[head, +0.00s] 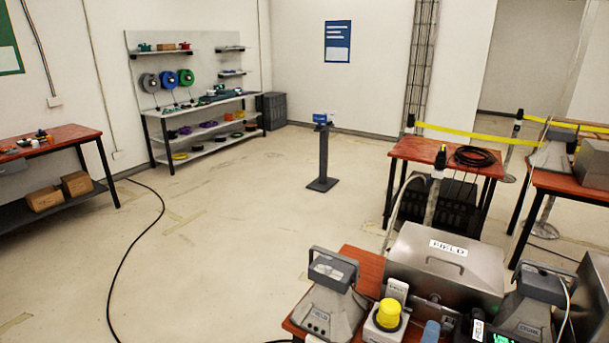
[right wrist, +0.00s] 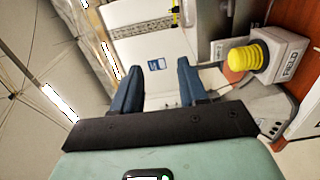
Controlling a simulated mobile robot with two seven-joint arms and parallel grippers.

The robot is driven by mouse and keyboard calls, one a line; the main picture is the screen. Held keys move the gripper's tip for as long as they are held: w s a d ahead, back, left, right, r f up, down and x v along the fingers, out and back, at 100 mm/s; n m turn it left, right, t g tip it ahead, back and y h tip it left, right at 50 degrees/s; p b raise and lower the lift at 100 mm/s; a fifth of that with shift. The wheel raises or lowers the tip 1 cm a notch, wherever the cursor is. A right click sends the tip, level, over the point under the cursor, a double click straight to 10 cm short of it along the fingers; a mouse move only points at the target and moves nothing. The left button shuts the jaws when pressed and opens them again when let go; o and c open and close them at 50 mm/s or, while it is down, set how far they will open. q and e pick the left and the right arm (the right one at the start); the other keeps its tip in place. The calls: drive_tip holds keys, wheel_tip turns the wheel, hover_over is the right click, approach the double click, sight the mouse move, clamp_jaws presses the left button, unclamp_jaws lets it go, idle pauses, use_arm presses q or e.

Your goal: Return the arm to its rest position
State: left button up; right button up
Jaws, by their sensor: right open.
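My right gripper (head: 440,322) shows at the bottom of the head view, its blue fingers low over the near red table (head: 362,262). In the right wrist view the same gripper (right wrist: 170,64) has its two fingers spread, with nothing between them. A box with a yellow knob (head: 388,314) stands just left of the gripper in the head view. In the right wrist view the yellow knob (right wrist: 248,57) is to the right of the fingers, apart from them. My left gripper is in neither view.
A second red table (head: 445,152) with a coiled black cable (head: 476,156) stands behind. The floor to the left is mostly clear, with a black cable across it.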

drive_tip(key=s+a+f+m+g+y, duration=0.1)
drive_tip(key=s+f+m+g+y, duration=0.15)
drive_tip(key=f, duration=0.65)
drive_tip(key=s+a+f+m+g+y, duration=0.1)
drive_tip(key=s+f+g+y, duration=0.15)
drive_tip(key=f, duration=0.75)
drive_tip(key=s+a+f+m+g+y, duration=0.2)
drive_tip(key=s+f, duration=0.1)
drive_tip(key=f, duration=0.6)
drive_tip(key=s+a+f+m+g+y, duration=0.2)
drive_tip(key=s+a+f+m+g, duration=0.1)
drive_tip(key=s, duration=0.4)
drive_tip(key=s+a+f+m+g+y, duration=0.2)
drive_tip(key=s+a+f+m+g, duration=0.1)
drive_tip(key=s+f, duration=0.3)
drive_tip(key=s+a+f+m+g+y, duration=0.2)
drive_tip(key=s+a+f+m+g, duration=0.1)
drive_tip(key=s, duration=0.7)
wheel_tip(320, 180, down, 2)
drive_tip(key=shift+s+a+f+m+p, duration=0.1)
drive_tip(key=shift+s+a+m+p, duration=0.05)
drive_tip(key=shift+a+m+p, duration=0.35)
drive_tip(key=shift+d, duration=0.15)
drive_tip(key=shift+c, duration=0.3)
